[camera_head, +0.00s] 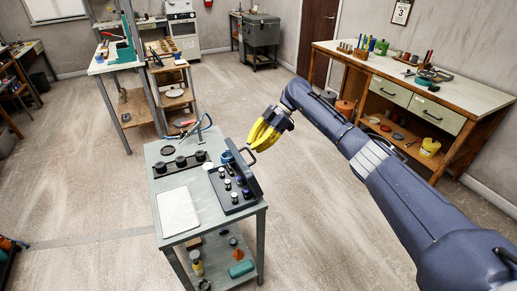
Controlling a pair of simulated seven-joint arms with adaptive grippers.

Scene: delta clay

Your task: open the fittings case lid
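The fittings case is a dark, shallow case on the right part of the small grey table. Its tray (224,196) shows several small dark and pale fittings. Its dark lid (246,173) stands up, tilted, along the tray's right side, so the inside is exposed. A thin curved handle (250,154) shows at the lid's far end. My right gripper (258,139), with yellow fingers, is just above and beyond that handle. Whether it touches the handle, and the gap between its fingers, is unclear. My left gripper is out of view.
A long workbench (421,82) stands at the right. Open floor surrounds the table.

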